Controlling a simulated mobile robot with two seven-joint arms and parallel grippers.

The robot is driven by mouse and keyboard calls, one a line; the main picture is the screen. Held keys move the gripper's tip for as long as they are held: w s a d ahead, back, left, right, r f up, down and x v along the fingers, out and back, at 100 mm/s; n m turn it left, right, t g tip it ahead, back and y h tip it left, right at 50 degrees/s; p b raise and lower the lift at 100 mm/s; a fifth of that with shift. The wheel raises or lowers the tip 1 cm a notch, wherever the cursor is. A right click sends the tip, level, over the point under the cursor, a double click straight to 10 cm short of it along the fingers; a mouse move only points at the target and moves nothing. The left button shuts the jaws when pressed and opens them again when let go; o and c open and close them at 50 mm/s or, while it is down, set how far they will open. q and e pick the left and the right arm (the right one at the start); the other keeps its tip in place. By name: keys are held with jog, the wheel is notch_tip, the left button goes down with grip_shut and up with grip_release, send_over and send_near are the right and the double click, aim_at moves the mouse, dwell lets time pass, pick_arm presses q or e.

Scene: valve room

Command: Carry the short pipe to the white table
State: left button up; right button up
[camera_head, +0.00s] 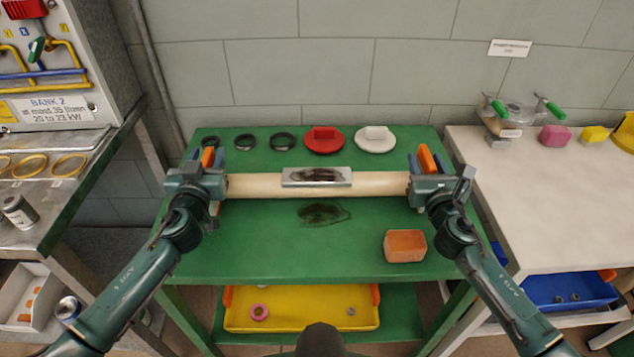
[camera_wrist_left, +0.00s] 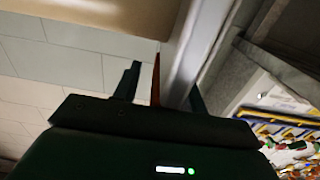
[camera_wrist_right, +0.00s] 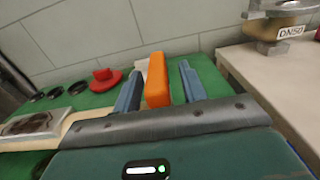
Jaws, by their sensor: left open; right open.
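The short pipe (camera_head: 262,185) is a cream tube lying across the green table, with a stained metal plate around its middle. An orange grip stands at its left end (camera_head: 208,157) and another at its right end (camera_head: 427,158). My left gripper (camera_head: 207,163) is open at the left grip; the left wrist view shows a thin orange edge between its fingers (camera_wrist_left: 156,85). My right gripper (camera_head: 427,163) is open; in the right wrist view its blue fingers stand either side of the orange grip (camera_wrist_right: 157,80), with gaps. The white table (camera_head: 520,220) is at the right.
The green table (camera_head: 290,250) bears black rings (camera_head: 246,142), a red flange (camera_head: 323,140), a white flange (camera_head: 375,140), an orange block (camera_head: 405,246) and a dark stain. On the white table, a valve (camera_head: 520,118), pink block (camera_head: 555,135) and yellow items stand at the back; its front is clear.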

pick_arm(q)
jog(key=shift+c, duration=0.5)
pick_arm(e)
jog(key=shift+c, duration=0.5)
pick_arm(q)
grip_shut()
pick_arm(e)
grip_shut()
